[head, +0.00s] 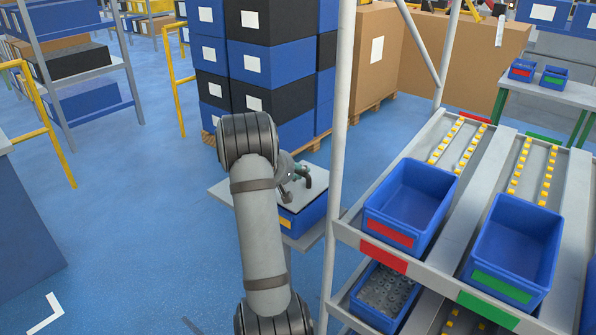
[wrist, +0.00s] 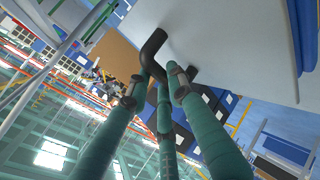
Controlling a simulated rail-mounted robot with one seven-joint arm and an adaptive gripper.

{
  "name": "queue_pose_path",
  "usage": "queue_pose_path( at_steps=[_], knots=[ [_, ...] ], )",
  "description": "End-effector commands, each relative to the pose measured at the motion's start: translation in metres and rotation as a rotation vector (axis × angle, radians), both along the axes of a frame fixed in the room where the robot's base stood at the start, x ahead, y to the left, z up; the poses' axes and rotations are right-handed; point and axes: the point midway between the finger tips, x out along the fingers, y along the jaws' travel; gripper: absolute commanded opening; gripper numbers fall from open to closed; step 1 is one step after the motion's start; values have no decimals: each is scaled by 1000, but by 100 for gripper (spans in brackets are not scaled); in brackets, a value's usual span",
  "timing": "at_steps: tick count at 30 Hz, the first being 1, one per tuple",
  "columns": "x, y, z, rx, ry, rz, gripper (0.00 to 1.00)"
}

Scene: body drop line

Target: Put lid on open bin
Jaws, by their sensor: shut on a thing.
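A light grey lid (head: 312,199) with a dark bent handle (head: 317,178) is over the top of a blue bin (head: 304,219). The bin has a yellow label and stands on a small grey stand. I cannot tell whether the lid rests fully on the rim. My gripper (head: 298,184) is at the handle, partly hidden by my arm. In the wrist view, the green fingers of my gripper (wrist: 168,82) close around the black handle (wrist: 152,50), and the pale lid (wrist: 235,40) fills the upper right. The bin's inside is not visible.
A flow rack with an upright post (head: 338,130) stands right of the stand, holding blue bins with a red label (head: 390,234) and a green label (head: 503,287). Stacked blue and black boxes (head: 267,65) stand behind. Blue floor (head: 130,210) is clear at left.

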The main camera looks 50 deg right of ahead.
Motion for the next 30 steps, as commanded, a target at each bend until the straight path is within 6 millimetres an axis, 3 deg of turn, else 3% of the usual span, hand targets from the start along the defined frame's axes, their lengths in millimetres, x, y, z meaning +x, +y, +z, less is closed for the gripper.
queue_pose_path(
  at_steps=[30],
  knots=[
    [0,0,-14,0,0,0,0]
  ],
)
